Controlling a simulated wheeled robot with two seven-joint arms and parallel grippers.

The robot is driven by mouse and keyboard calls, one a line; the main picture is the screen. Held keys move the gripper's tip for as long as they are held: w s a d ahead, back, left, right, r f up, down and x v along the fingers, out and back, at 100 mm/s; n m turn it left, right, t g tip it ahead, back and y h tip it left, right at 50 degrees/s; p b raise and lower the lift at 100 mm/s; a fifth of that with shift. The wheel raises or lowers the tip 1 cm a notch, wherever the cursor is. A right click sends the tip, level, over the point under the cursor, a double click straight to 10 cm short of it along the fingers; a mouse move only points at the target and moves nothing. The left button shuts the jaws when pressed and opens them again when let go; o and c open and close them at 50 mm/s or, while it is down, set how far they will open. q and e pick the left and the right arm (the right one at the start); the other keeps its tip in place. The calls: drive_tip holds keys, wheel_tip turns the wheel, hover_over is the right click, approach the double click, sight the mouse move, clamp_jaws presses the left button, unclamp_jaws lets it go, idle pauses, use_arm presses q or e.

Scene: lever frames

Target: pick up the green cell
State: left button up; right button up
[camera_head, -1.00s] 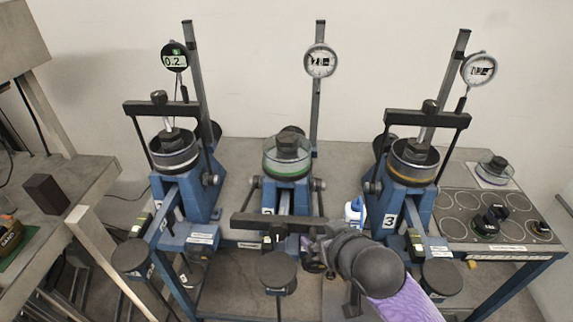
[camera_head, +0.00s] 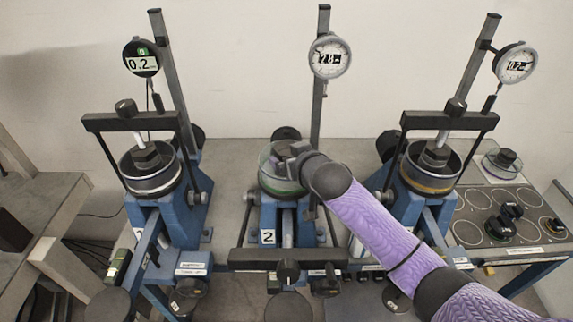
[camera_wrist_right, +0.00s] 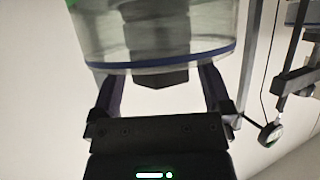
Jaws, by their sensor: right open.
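The green cell (camera_head: 268,181), a clear round cell with a green band, sits on the blue middle stand marked 2. My right gripper (camera_head: 285,158) is at the cell's right side, near its top, and partly covers it. In the right wrist view, a clear cell wall (camera_wrist_right: 165,35) with a blue band and a bit of green fills the upper part. The open fingers of my right gripper (camera_wrist_right: 158,82) stand on either side of it, their tips hidden or overlapping it. I cannot tell whether they touch it. My left gripper is not in view.
Stands on the left (camera_head: 172,215) and right (camera_head: 415,205) carry cells under black crossbars. The middle stand's crossbar (camera_head: 255,259) hangs low in front. Dial gauges on posts rise behind, including the middle gauge (camera_head: 330,57). A tray with round recesses (camera_head: 468,233) lies at right.

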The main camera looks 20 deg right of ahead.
drive_tip(key=shift+x, duration=1)
clamp_jaws()
drive_tip(key=shift+r, duration=0.1)
